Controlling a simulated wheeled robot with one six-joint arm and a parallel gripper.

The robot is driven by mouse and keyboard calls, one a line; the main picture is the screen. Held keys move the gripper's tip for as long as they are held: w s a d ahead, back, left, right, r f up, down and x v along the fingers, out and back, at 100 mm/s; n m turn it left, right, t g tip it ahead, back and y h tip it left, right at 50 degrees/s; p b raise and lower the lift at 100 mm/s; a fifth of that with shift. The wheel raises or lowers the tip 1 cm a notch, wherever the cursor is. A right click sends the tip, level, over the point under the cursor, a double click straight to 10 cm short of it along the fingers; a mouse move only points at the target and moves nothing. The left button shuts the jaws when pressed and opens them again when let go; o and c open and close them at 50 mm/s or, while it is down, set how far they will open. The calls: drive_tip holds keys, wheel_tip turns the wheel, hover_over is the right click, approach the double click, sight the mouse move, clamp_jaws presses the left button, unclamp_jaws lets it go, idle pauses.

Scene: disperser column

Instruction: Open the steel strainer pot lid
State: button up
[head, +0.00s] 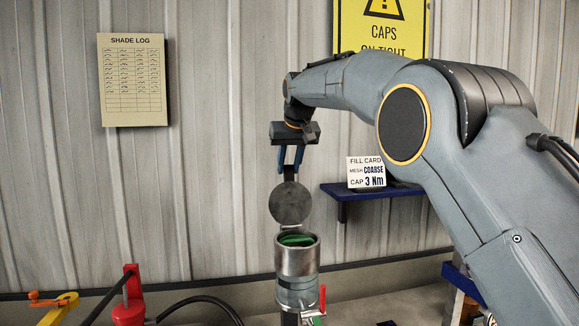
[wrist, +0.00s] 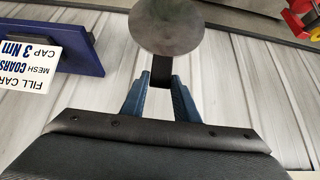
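The steel strainer pot (head: 297,262) stands upright below my gripper, its top uncovered, with green showing inside. Its round grey lid (head: 290,203) is raised nearly upright above the rim; it also shows in the wrist view (wrist: 167,25). A dark flat tab (wrist: 161,75) runs from the lid's edge between my blue fingers. My gripper (head: 290,170) is above the lid, pointing down, with its fingers (wrist: 161,78) close on both sides of the tab and seemingly shut on it. The hinge between lid and pot is hard to make out.
A blue shelf (head: 372,193) with a white fill card (head: 366,171) is on the wall to the right. A red-handled valve (head: 321,300) sticks out low on the pot. Red and yellow equipment (head: 128,300) with black hoses stands at lower left.

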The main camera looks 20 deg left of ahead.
drive_tip(key=o, duration=0.3)
drive_tip(key=shift+s+r, duration=0.1)
drive_tip(key=shift+r, duration=0.05)
drive_tip(key=b+v, duration=0.3)
drive_tip(key=v, duration=0.4)
drive_tip(key=shift+s+r, duration=0.2)
drive_tip(key=shift+d, duration=0.15)
